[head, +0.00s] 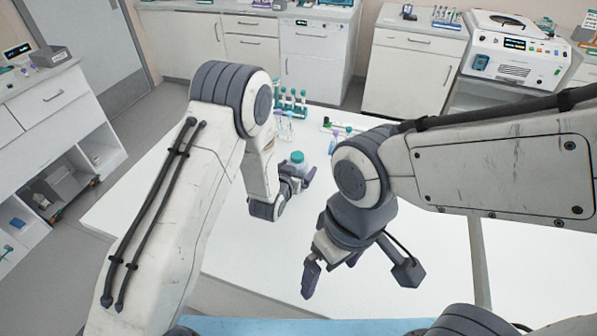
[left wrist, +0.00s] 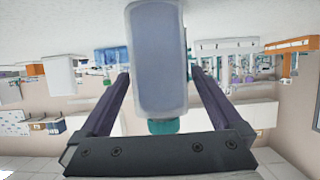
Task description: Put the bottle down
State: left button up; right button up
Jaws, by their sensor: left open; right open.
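The bottle (head: 297,161) has a teal cap and a clear body, and it stands upright on the white table (head: 250,262) in the head view. In the left wrist view the bottle (left wrist: 158,60) looks large and pale, upside down in the picture, with its teal cap toward the gripper's base. My left gripper (head: 301,181) is open around the bottle, one finger on each side, with gaps visible in the wrist view. My right gripper (head: 330,280) is open and empty above the front of the table, apart from the bottle.
A rack with teal-capped tubes (head: 290,100) stands behind the bottle. More small tubes (head: 338,129) lie on a white holder to its right. The front left of the table is clear. Cabinets and a centrifuge (head: 515,50) are at the back.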

pick_arm(q)
jog(key=c, duration=1.5)
grip_shut()
jog(key=shift+r, duration=0.15)
